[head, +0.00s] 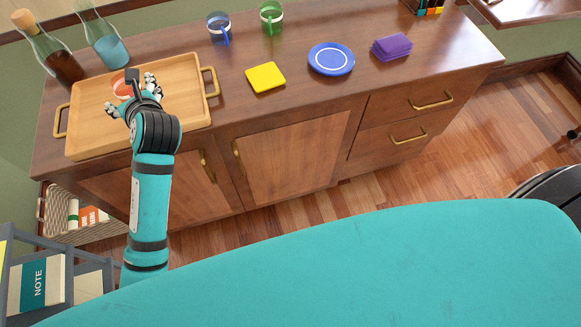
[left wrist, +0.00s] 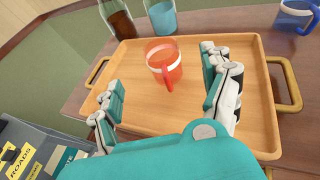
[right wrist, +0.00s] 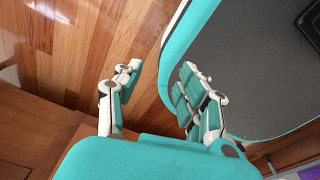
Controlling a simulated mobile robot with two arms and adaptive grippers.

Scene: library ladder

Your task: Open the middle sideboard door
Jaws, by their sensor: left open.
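The wooden sideboard (head: 345,95) stands in front of me. Its middle door (head: 295,155) is shut and has a brass handle (head: 238,158) at its left edge. The left door (head: 150,190) is also shut, with its brass handle (head: 207,166) at its right edge. My left gripper (head: 132,99) is open above the tray on the sideboard top, away from both handles. In the left wrist view its fingers (left wrist: 162,88) are apart, with a red mug (left wrist: 164,62) beyond them. My right gripper (right wrist: 157,95) is open and empty, seen only in the right wrist view, over the floor and beside my base.
The wooden tray (head: 185,115) holds the red mug. Two bottles (head: 107,45), blue and green mugs (head: 271,18), a yellow square (head: 265,77), a blue plate (head: 331,59) and purple cloths (head: 391,46) stand on top. Drawers (head: 400,105) are right of the middle door.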

